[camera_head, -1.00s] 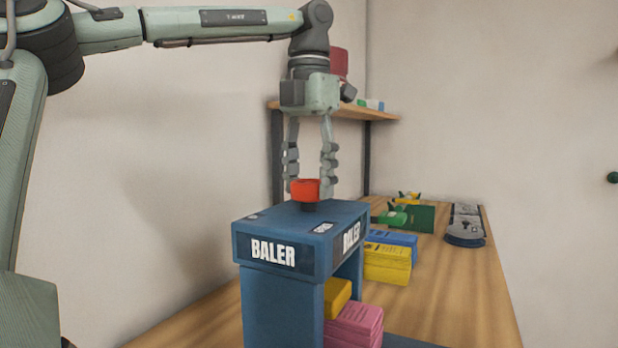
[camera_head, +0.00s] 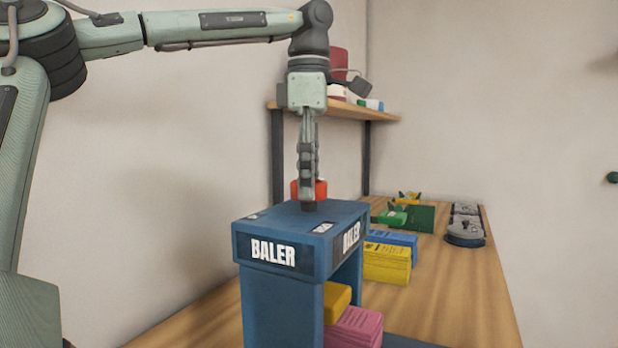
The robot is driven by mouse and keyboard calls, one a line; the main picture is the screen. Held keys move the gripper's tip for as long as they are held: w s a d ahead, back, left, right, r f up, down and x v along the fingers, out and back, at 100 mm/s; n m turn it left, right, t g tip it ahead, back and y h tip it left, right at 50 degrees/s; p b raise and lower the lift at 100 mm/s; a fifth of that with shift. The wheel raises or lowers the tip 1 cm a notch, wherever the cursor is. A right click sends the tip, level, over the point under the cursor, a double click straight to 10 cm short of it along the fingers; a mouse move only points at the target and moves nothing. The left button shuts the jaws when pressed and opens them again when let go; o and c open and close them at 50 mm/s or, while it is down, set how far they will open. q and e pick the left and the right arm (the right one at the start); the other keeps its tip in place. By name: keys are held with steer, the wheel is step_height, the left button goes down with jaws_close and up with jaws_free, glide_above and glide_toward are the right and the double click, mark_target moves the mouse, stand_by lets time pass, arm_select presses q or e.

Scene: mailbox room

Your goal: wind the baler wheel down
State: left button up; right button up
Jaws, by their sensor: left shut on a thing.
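The blue baler (camera_head: 285,294), labelled BALER, stands on the wooden table. Its red wheel (camera_head: 320,187) sits on a short dark stem on top. My left gripper (camera_head: 308,183) points straight down from above and is shut on the red wheel. Its fingers are seen edge-on, one in front of the other, and hide the middle of the wheel. A yellow block (camera_head: 337,300) and a pink bundle (camera_head: 355,328) lie in the baler's opening, partly hidden by its frame. My right gripper is not in view.
Blue (camera_head: 394,241) and yellow bundles (camera_head: 387,263) lie behind the baler. Green items (camera_head: 408,214) and grey round-ended pieces (camera_head: 464,229) sit farther back. The table's right side is clear.

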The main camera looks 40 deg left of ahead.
arm_select(q)
steer(key=m, duration=0.4)
steer(key=shift+m, duration=0.3)
steer(key=m, duration=1)
steer(key=shift+m, duration=0.4)
steer(key=m, duration=0.4)
steer(key=shift+m, duration=0.4)
steer(key=o, duration=1.2)
steer(key=shift+c, duration=0.2)
step_height(320, 180, up, 12)
steer(key=shift+f, duration=0.15)
